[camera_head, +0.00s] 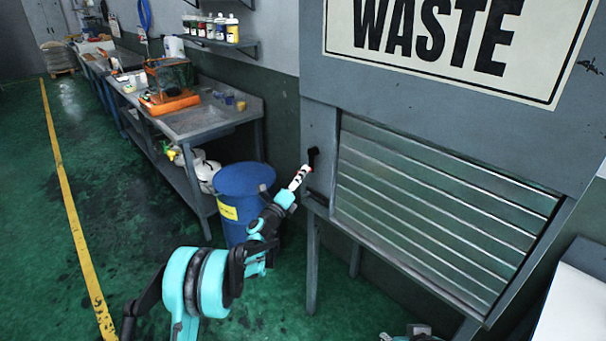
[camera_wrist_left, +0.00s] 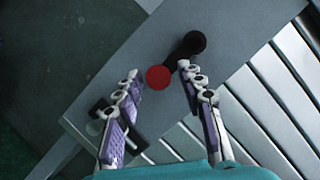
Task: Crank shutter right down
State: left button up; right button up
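The slatted grey shutter (camera_head: 430,210) covers the opening in the grey cabinet under the WASTE sign, apparently down to the lower edge. The black crank (camera_head: 313,156) is on the cabinet's left frame. In the left wrist view the crank's hub (camera_wrist_left: 195,42) is at the upper right, and its red knob (camera_wrist_left: 158,77) points down-left from it. My left gripper (camera_head: 302,175) is at the crank. Its fingers (camera_wrist_left: 158,70) are spread on both sides of the knob, with visible gaps. At the bottom edge, a cut-off part of my right arm (camera_head: 412,335) shows; its fingers are unclear.
A blue barrel (camera_head: 243,190) stands behind my left arm, beside a metal workbench (camera_head: 200,122). A black bracket (camera_head: 316,199) sits below the crank on the frame. A white-topped surface (camera_head: 575,305) is at the lower right. The green floor at left is clear.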

pick_arm(q)
jog(key=v, duration=1)
jog(key=shift+d, duration=0.1)
